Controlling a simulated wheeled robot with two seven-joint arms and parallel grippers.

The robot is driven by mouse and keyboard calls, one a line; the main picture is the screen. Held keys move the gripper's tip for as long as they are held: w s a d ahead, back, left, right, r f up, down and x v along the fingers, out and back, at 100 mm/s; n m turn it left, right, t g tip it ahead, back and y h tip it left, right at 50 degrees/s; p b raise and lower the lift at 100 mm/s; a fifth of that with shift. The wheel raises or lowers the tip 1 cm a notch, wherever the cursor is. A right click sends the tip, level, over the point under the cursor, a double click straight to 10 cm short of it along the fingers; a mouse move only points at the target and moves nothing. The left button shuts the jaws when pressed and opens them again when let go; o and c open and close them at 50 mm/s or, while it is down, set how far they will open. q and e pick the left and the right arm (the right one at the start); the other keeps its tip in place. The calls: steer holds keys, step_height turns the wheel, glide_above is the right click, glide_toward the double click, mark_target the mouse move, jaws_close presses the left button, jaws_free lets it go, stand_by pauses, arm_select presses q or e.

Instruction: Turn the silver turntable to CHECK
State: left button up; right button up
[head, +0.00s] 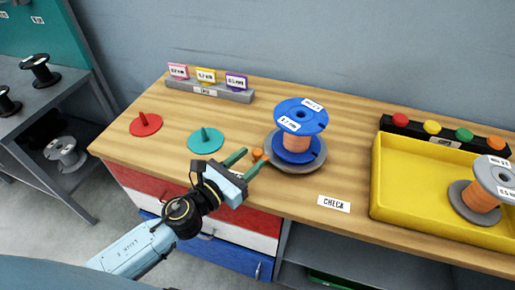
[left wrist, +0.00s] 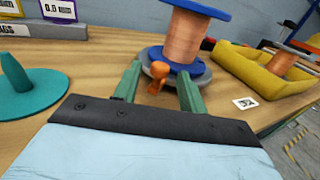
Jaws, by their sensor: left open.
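The silver turntable (head: 319,161) is a grey disc on the wooden bench, with a blue spool (head: 301,114) wound with copper wire standing on it. An orange knob (head: 257,154) sticks out at the turntable's left front edge; it also shows in the left wrist view (left wrist: 158,76). The CHECK label (head: 334,203) lies on the bench to the right and in front of the turntable. My left gripper (head: 246,162) is open, with its green fingers on either side of the orange knob in the left wrist view. Whether they touch it cannot be told. My right gripper is not in view.
A teal peg base (head: 205,141) and a red peg base (head: 146,125) stand left of the turntable. A label rack (head: 210,91) stands at the back.

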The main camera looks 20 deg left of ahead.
mark_target(254, 156)
arm_select(q)
steer(key=shift+x, duration=1.9)
jaws_close()
